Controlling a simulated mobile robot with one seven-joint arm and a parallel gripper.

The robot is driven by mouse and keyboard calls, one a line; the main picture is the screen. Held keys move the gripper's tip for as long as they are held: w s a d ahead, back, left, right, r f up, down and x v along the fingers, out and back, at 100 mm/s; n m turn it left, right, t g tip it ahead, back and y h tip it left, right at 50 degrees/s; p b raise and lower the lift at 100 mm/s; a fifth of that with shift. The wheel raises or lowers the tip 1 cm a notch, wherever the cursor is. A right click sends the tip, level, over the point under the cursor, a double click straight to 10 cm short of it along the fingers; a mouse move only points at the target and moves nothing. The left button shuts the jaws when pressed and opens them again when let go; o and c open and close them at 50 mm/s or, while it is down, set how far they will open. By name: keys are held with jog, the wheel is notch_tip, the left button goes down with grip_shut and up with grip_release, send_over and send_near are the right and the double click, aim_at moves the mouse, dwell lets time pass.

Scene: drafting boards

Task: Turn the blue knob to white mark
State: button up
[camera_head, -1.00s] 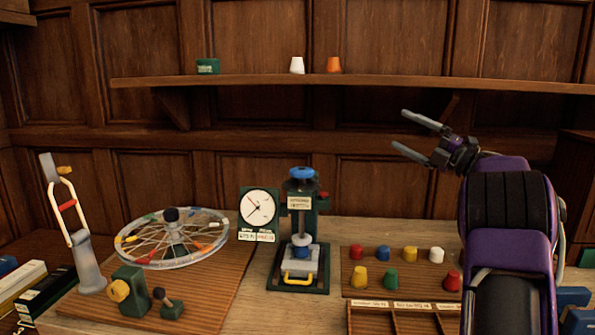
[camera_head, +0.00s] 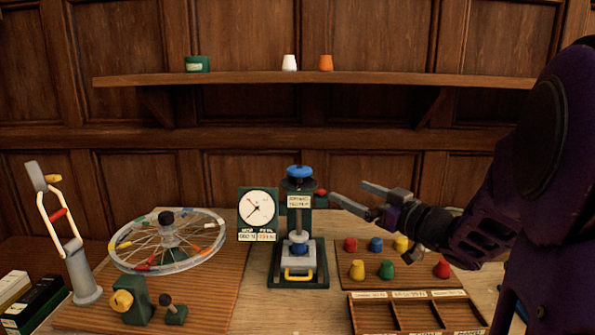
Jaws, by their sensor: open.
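A blue knob (camera_head: 300,171) sits on top of a dark green upright device (camera_head: 300,222), above a dark disc. A white mark on or near the knob cannot be made out at this size. A second blue part (camera_head: 299,248) sits lower in the same device. My gripper (camera_head: 348,191) is open and empty, its two grey fingers pointing left toward the device. In the picture it is right of the blue knob and slightly lower, apart from it. One fingertip appears close to the small red part (camera_head: 321,193) on the device's right side; contact cannot be told.
A white-faced dial (camera_head: 257,207) stands just left of the device, with a spoked wheel (camera_head: 168,241) further left. Several coloured caps (camera_head: 387,268) stand on a board at right, behind a wooden compartment tray (camera_head: 425,296). A shelf (camera_head: 250,79) runs along the back wall.

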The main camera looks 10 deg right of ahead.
aim_at(307, 174)
jog(key=b+x, duration=0.1)
jog(key=x, duration=1.6)
jog(key=shift+w+a+f, duration=0.1)
jog(key=shift+a+f, duration=0.05)
jog(key=shift+c, duration=0.2)
